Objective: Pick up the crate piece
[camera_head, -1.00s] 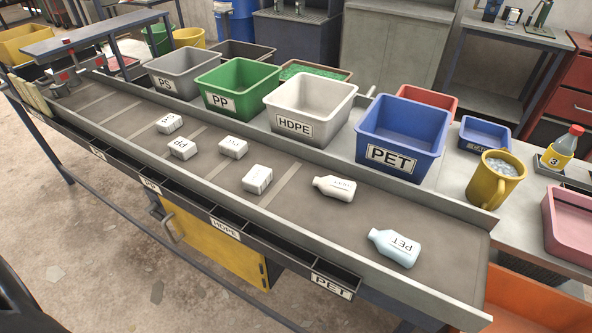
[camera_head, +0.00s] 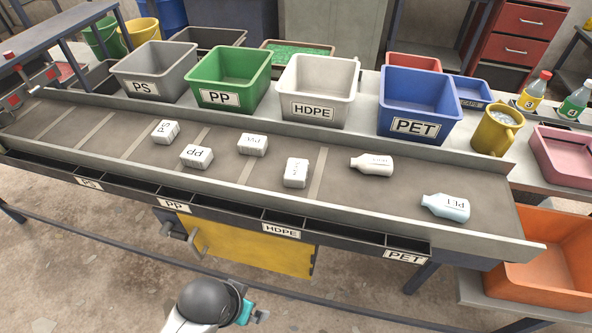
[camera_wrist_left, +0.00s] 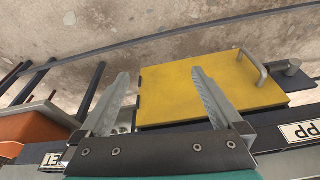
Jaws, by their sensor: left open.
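Several white pieces lie on the grey conveyor belt (camera_head: 95,130). Four are block-shaped: one marked PS (camera_head: 165,132), one marked PP (camera_head: 197,156), one farther back with an unclear label (camera_head: 252,145), and one nearer the middle with an unclear label (camera_head: 296,173). I cannot tell which is the crate piece. Two bottle-shaped pieces lie farther right, a white one (camera_head: 373,165) and a pale blue one marked PET (camera_head: 446,207). My left gripper (camera_wrist_left: 163,90) is open and empty in the left wrist view, in front of the table's yellow door (camera_wrist_left: 200,92). My right gripper is not in view.
Labelled bins stand behind the belt: grey PS (camera_head: 150,70), green PP (camera_head: 228,78), white HDPE (camera_head: 318,90) and blue PET (camera_head: 420,100). A raised rail (camera_head: 240,205) and narrow slots run along the front edge. An orange crate (camera_head: 545,260) stands at the right.

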